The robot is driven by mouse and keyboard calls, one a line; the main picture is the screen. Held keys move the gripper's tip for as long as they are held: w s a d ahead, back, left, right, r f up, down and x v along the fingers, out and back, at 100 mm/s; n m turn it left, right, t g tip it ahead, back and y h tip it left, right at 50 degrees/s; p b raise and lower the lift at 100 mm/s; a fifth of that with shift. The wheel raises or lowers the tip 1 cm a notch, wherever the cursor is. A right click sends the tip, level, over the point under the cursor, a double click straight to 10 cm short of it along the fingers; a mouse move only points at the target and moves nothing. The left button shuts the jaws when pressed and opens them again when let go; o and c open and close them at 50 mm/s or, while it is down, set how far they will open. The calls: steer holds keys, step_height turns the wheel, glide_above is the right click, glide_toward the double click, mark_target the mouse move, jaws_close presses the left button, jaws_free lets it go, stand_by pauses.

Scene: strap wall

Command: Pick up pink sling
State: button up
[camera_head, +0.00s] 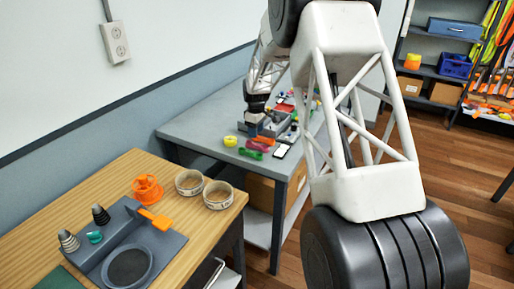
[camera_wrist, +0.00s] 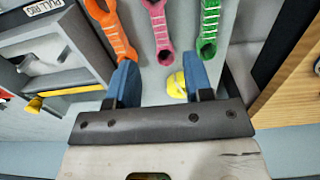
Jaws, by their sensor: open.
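The pink sling (camera_wrist: 159,28) lies on the grey table in the wrist view, its near looped end just beyond and between my fingertips. An orange sling (camera_wrist: 113,35) lies to its left and a green sling (camera_wrist: 208,28) to its right. My gripper (camera_wrist: 160,68) is open, with its two blue fingers apart and nothing held between them. In the head view the pink sling (camera_head: 257,146) lies near the table's front part, beside the green sling (camera_head: 250,154). My gripper (camera_head: 256,122) is low over the table there, partly hard to make out.
A yellow object (camera_wrist: 176,86) lies between my fingers' bases in the wrist view, below the pink sling. A grey holder (camera_wrist: 60,60) with a yellow-handled item stands at left. A wooden table (camera_head: 110,180) with orange reel and tape rolls (camera_head: 217,195) is nearer in the head view.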

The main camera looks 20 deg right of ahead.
mark_target(256, 144)
steer(key=shift+f, duration=0.8)
steer(key=shift+f, duration=0.1)
steer(key=shift+s+f, duration=0.1)
steer(key=shift+f, duration=2.45)
steer(key=shift+c, duration=0.2)
jaws_close()
